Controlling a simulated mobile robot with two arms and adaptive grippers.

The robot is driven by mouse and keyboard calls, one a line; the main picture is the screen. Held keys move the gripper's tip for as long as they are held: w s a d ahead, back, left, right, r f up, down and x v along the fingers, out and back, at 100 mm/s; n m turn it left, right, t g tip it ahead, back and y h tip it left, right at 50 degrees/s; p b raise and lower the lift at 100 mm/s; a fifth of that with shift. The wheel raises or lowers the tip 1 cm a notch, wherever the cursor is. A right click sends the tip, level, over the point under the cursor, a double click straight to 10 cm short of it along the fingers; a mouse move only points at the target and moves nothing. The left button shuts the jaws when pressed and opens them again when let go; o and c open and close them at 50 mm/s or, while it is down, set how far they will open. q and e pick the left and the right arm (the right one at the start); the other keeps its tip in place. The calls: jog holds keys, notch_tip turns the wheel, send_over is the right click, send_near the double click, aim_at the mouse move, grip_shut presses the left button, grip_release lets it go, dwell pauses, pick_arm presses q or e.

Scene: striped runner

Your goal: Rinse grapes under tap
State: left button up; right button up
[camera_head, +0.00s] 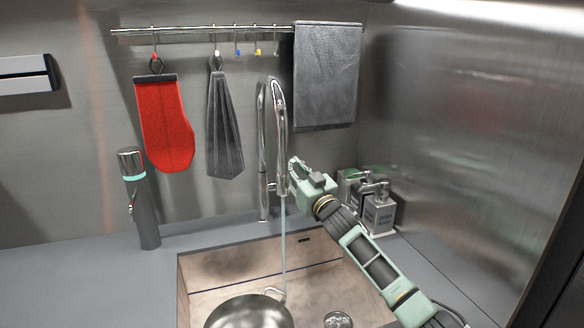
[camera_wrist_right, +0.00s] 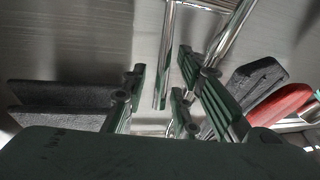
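The chrome tap (camera_head: 264,140) stands behind the sink (camera_head: 325,277), and a thin stream of water (camera_head: 283,240) falls from its spout. My right gripper (camera_head: 298,172) is beside the tap, close to its spout and lever side; whether it touches is unclear. In the right wrist view the fingers of my right gripper (camera_wrist_right: 161,85) are apart, with the tap's pipe (camera_wrist_right: 164,60) showing between and beyond them. A round metal vessel (camera_head: 248,312) is in the sink under the stream, cut off by the lower edge. No grapes are visible. My left gripper is out of view.
Soap dispensers (camera_head: 379,210) stand behind my right forearm. A dark cylinder (camera_head: 140,198) stands on the counter (camera_head: 90,280) at left.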

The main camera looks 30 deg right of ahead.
jog(key=v, duration=0.7)
jog(key=shift+s, duration=0.1)
dwell(0.4)
